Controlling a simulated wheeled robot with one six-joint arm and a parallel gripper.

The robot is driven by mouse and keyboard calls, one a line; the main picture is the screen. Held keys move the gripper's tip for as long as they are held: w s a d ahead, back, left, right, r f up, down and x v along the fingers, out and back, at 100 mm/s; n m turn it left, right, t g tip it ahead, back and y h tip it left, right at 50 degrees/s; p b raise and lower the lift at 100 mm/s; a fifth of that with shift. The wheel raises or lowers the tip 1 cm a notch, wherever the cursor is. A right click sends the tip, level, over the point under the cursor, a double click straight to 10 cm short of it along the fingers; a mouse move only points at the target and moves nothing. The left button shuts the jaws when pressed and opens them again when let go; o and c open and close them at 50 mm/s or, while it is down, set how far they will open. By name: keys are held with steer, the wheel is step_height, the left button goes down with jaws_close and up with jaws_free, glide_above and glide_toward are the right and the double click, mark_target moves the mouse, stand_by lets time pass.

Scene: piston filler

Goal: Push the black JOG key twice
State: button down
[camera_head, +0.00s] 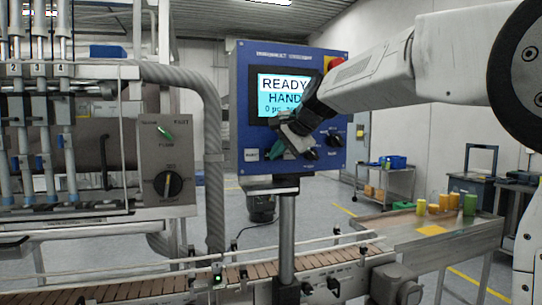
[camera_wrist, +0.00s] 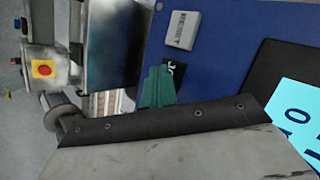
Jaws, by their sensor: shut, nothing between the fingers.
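The blue control panel (camera_head: 300,62) stands on a post and its screen (camera_head: 283,88) reads "READY" and "HAND", with a third line partly covered by my gripper. My gripper (camera_head: 275,151) is shut and empty, its green fingertips at the panel's lower left. In the wrist view the green fingers (camera_wrist: 156,88) overlap the black JOG key (camera_wrist: 176,68), of which only a corner with part of its lettering shows. I cannot tell whether the tips touch it. In the head view the key is hidden behind my gripper.
A white RESET key (camera_wrist: 183,30) sits beside the JOG key. A grey switch box (camera_head: 167,150) and the conveyor (camera_head: 250,272) are nearby.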

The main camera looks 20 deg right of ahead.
steer(key=shift+s, duration=0.8)
steer(key=s, duration=0.5)
stand_by(1.0)
steer(key=s+f+n+g+h, duration=0.1)
steer(key=s+f+n+g, duration=0.1)
steer(key=s+f, duration=0.6)
steer(key=s+d+f+n+g+h, duration=0.1)
steer(key=s+f+n+g, duration=0.2)
steer(key=s, duration=1.3)
steer(key=s+d+f+n+g+h, duration=0.1)
steer(key=s+f+n, duration=0.5)
steer(key=s+f, duration=0.6)
steer(key=shift+d+f+g+h, duration=0.25)
steer(key=shift+f+g+h, duration=0.15)
steer(key=shift+f+g, duration=0.4)
